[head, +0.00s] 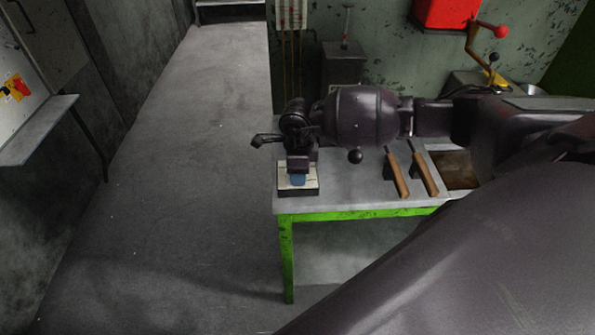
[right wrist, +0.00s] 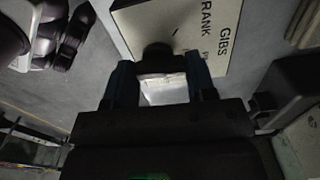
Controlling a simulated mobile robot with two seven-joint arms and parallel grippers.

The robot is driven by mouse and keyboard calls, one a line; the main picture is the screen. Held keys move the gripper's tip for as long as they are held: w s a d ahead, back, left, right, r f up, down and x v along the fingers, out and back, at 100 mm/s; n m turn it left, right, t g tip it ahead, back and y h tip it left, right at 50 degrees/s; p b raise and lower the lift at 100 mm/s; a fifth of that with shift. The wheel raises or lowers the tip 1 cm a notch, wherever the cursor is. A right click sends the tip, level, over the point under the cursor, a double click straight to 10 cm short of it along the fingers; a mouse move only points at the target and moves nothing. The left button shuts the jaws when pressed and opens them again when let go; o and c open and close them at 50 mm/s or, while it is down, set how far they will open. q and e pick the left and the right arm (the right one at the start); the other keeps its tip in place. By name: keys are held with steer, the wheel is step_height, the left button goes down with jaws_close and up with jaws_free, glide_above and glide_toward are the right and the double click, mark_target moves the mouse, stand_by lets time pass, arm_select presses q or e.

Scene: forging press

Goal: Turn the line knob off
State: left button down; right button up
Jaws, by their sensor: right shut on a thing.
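My right gripper (head: 298,178) points down over a small box with a pale labelled plate (head: 284,183) at the left end of the bench. In the right wrist view the gripper (right wrist: 160,72) has its two dark blue fingers on either side of a black round knob (right wrist: 157,54) and is shut on it. The plate also shows there (right wrist: 205,22), with the words GIBS and RANK readable and other lettering cut off or hidden. No LINE label can be read, and the knob's setting cannot be told. My left gripper is not in view.
The grey bench top (head: 345,193) has a green frame (head: 370,213). Two wooden-handled tools (head: 397,178) lie right of the box, near a brown-bottomed tray (head: 456,168). A red box (head: 446,12) and a red-knobbed lever (head: 500,31) are behind. The floor at left is clear.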

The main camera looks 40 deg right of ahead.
steer(key=m, duration=0.4)
steer(key=shift+m, duration=0.3)
steer(key=m, duration=0.4)
steer(key=shift+d+m, duration=0.1)
steer(key=shift+m, duration=0.2)
steer(key=m+p, duration=0.1)
steer(key=m, duration=0.3)
steer(key=shift+s+r+m, duration=0.1)
steer(key=shift+m, duration=0.2)
steer(key=shift+m+p, duration=0.3)
steer(key=shift+m, duration=1.5)
steer(key=o, duration=0.9)
steer(key=shift+o, duration=0.2)
step_height(320, 180, up, 11)
steer(key=shift+b, duration=0.4)
